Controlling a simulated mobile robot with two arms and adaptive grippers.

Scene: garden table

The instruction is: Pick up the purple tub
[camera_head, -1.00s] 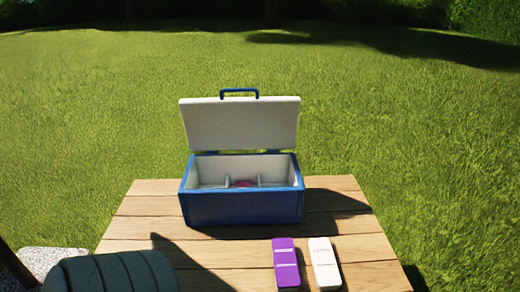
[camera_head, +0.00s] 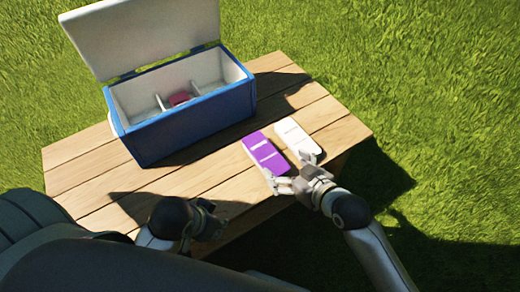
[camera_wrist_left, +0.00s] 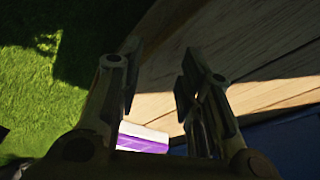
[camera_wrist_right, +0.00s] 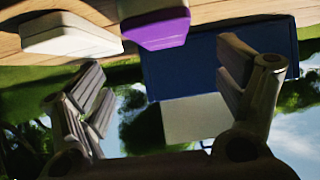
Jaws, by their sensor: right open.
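The purple tub (camera_head: 265,152) lies flat on the wooden table, with a white tub (camera_head: 296,137) beside it on the right. My right gripper (camera_head: 291,171) is open and empty at the near ends of the two tubs. In the right wrist view the purple tub (camera_wrist_right: 155,30) and the white tub (camera_wrist_right: 72,38) show beyond the spread fingers (camera_wrist_right: 160,72). My left gripper (camera_head: 212,222) is low at the table's near edge, apart from the tubs. The left wrist view shows its fingers (camera_wrist_left: 162,65) spread, with part of the purple tub (camera_wrist_left: 143,144) at the bottom.
A blue cooler box (camera_head: 190,125) with its white lid (camera_head: 145,35) open stands on the left of the table (camera_head: 75,180). Dividers and a pinkish-red item (camera_head: 181,99) show inside. Bare boards lie between the box and my left gripper.

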